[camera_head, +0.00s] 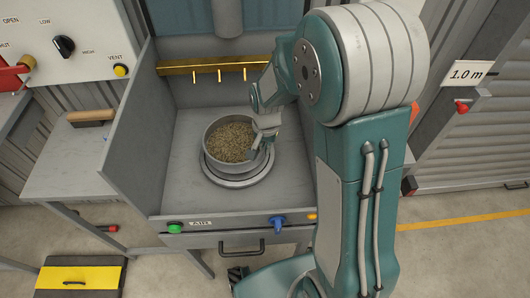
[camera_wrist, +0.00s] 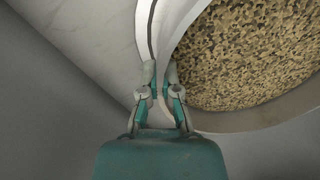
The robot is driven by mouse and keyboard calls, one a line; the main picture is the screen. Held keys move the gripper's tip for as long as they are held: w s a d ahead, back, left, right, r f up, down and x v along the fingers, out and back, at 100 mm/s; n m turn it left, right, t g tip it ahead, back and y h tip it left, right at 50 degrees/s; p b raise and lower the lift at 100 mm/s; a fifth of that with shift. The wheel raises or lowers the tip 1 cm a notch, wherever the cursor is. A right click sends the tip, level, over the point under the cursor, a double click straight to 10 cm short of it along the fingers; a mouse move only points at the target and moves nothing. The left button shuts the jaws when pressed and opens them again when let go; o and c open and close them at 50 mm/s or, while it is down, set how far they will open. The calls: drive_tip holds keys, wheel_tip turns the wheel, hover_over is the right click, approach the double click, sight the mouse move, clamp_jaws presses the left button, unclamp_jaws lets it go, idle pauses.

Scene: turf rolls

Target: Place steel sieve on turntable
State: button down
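The steel sieve (camera_head: 209,147) is a round grey pan holding tan grainy material. In the head view it appears over the round grey turntable (camera_head: 238,181), a little toward its back left. I cannot tell whether its base touches the turntable. My gripper (camera_head: 262,146) is at the sieve's right rim. In the wrist view my gripper (camera_wrist: 160,82) has one finger on each side of the sieve wall (camera_wrist: 205,119), with the wall filling the narrow gap, so it looks shut on it. The sieve's underside is hidden.
The turntable stands in a grey booth with side walls and a brass rail (camera_head: 215,67) with pegs behind. A green button (camera_head: 175,228) and blue knob (camera_head: 277,221) are on the front. A wooden-backed brush (camera_head: 91,116) lies on the left bench. My arm covers the booth's right side.

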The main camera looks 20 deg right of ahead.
wheel_tip(320, 180, down, 2)
drive_tip(key=shift+f, duration=0.25)
drive_tip(key=c, duration=0.8)
unclamp_jaws()
drive_tip(key=shift+f, duration=0.1)
